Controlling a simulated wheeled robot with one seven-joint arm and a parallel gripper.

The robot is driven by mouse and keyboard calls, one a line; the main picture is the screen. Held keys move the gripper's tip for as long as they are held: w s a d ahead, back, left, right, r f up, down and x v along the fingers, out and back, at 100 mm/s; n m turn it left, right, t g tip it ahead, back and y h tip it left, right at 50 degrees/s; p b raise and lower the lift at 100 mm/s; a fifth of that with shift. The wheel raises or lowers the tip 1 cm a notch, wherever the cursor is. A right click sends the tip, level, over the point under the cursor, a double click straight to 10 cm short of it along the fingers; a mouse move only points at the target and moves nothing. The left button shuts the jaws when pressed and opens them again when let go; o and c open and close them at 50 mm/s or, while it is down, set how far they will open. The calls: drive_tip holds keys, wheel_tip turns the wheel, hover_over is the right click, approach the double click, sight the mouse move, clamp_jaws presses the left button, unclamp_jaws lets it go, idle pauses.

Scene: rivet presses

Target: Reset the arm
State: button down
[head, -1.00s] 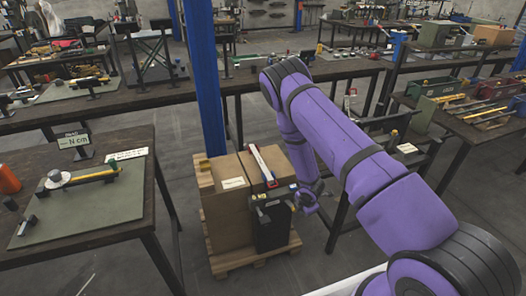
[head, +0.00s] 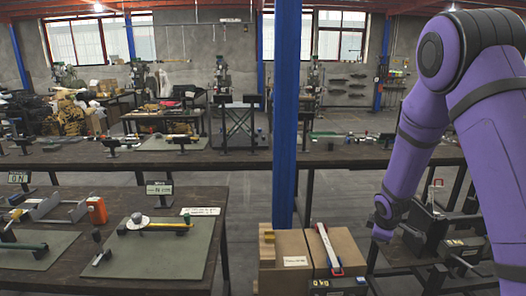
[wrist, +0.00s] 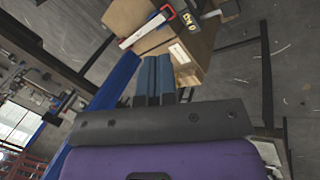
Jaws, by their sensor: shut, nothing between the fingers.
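My purple arm (head: 430,120) rises at the right of the head view and bends down toward the bench. In the wrist view my gripper (wrist: 153,66) shows two dark blue-grey fingers side by side, shut with nothing between them. Its fingers point toward the cardboard boxes (wrist: 190,50), apart from them as far as I can tell. In the head view the fingers cannot be made out.
A blue post (head: 286,120) stands behind the cardboard boxes (head: 293,262). A red-and-white tool (head: 327,248) lies on top of them. A bench (head: 160,255) with a green mat is at the left. A long dark bench (head: 340,158) crosses behind.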

drive_tip(key=s+a+r+m, duration=0.15)
drive_tip(key=s+r, duration=0.25)
drive_tip(key=r, duration=0.4)
drive_tip(key=s+r+m, duration=0.3)
drive_tip(key=s+r, duration=0.1)
drive_tip(key=r, duration=0.4)
drive_tip(key=s+a+r+m, duration=0.1)
drive_tip(key=s+r+m, duration=0.1)
drive_tip(key=s+r, duration=0.4)
drive_tip(key=s+a+r+m, duration=0.1)
drive_tip(key=s+r, duration=0.2)
drive_tip(key=s, duration=0.4)
drive_tip(key=s+a+r+m+y, duration=0.1)
drive_tip(key=s+r+m, duration=0.1)
drive_tip(key=s+r, duration=0.2)
drive_tip(key=s+a+r+m+t, duration=0.1)
drive_tip(key=s+r, duration=0.3)
drive_tip(key=s, duration=0.6)
drive_tip(key=shift+a+m+y, duration=0.35)
drive_tip(key=shift+m+y, duration=0.05)
drive_tip(key=shift+m, duration=0.35)
